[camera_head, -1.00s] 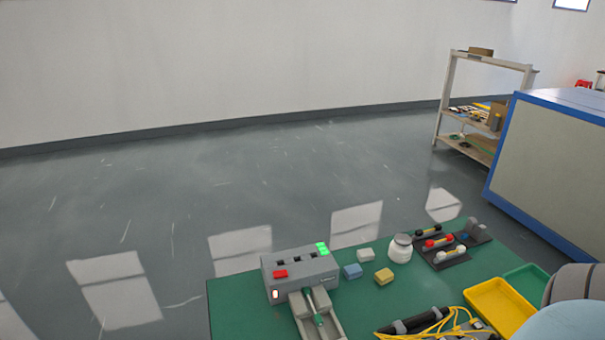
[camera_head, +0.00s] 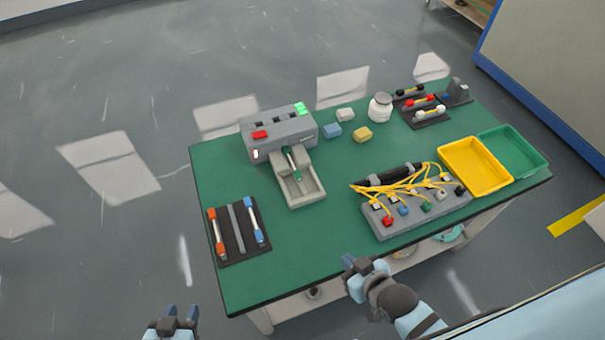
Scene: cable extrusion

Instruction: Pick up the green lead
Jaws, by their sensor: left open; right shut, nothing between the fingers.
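A grey block (camera_head: 414,214) on the green table holds a row of plugs on yellow cables, including a green plug (camera_head: 426,207) between a blue one (camera_head: 403,210) and a whitish one. A green-and-white rod (camera_head: 291,160) lies in the light grey tray (camera_head: 305,197) in front of the grey machine (camera_head: 278,132). I cannot tell which of these is the green lead. My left gripper (camera_head: 171,314) is open and empty, off the table at the bottom left. My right gripper (camera_head: 354,266) is shut and empty at the table's front edge, below the grey block.
A dark rack (camera_head: 238,246) with orange and blue-ended rods lies at the table's front left. Yellow (camera_head: 476,167) and green (camera_head: 513,150) trays stand at the right. Small blocks, a white jar (camera_head: 380,109) and dark racks sit at the back. The middle front is clear.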

